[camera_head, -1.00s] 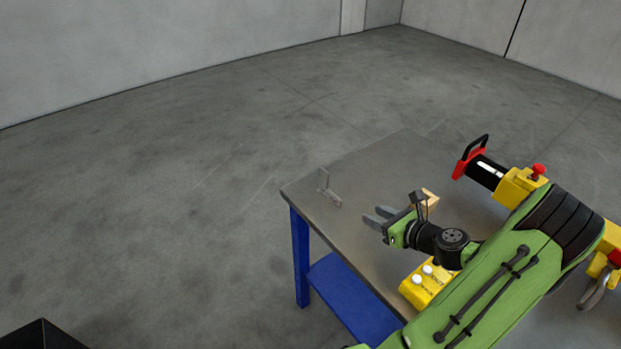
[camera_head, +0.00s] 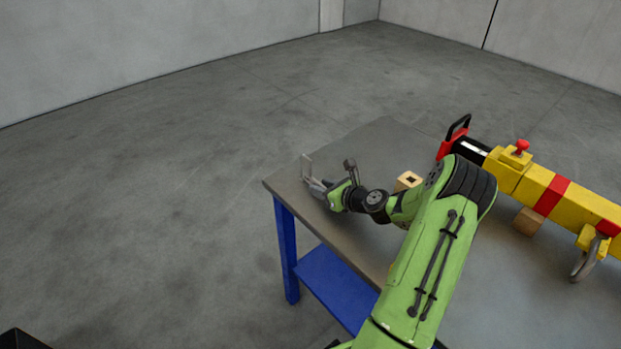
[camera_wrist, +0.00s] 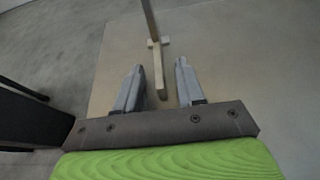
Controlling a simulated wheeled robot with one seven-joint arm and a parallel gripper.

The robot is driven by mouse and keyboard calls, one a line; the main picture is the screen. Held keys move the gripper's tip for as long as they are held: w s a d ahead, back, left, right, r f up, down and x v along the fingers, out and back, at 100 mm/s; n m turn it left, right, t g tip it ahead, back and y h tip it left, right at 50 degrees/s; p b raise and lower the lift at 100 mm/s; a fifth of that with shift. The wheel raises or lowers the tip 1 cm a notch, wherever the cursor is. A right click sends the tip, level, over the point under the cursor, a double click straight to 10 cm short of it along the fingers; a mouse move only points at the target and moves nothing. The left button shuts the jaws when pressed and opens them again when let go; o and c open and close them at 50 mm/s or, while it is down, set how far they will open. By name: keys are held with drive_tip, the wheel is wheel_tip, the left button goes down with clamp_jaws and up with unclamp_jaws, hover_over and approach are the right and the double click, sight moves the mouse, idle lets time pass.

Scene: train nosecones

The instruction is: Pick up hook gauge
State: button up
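The hook gauge (camera_head: 307,166) is a small, thin grey piece with an upright part on a flat foot. It stands near the left corner of the table (camera_head: 375,140). In the wrist view the hook gauge (camera_wrist: 159,65) has its foot pointing back between my fingers, and its upright rises toward the top edge. My gripper (camera_head: 317,187) is open at the gauge, with its fingers low over the table. In the wrist view my gripper (camera_wrist: 158,72) has one finger on each side of the foot, with gaps on both sides. The gauge's top is cut off there.
A yellow, red and black tool (camera_head: 535,185) lies across the right of the table on wooden blocks, with a metal hook (camera_head: 585,262) at its right end. A wooden block with a hole (camera_head: 408,181) sits behind my arm. The table's left edge is close to the gauge.

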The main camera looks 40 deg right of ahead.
clamp_jaws()
drive_tip(key=shift+r, duration=0.1)
wheel_tip(320, 180, up, 10)
drive_tip(key=p, duration=0.4)
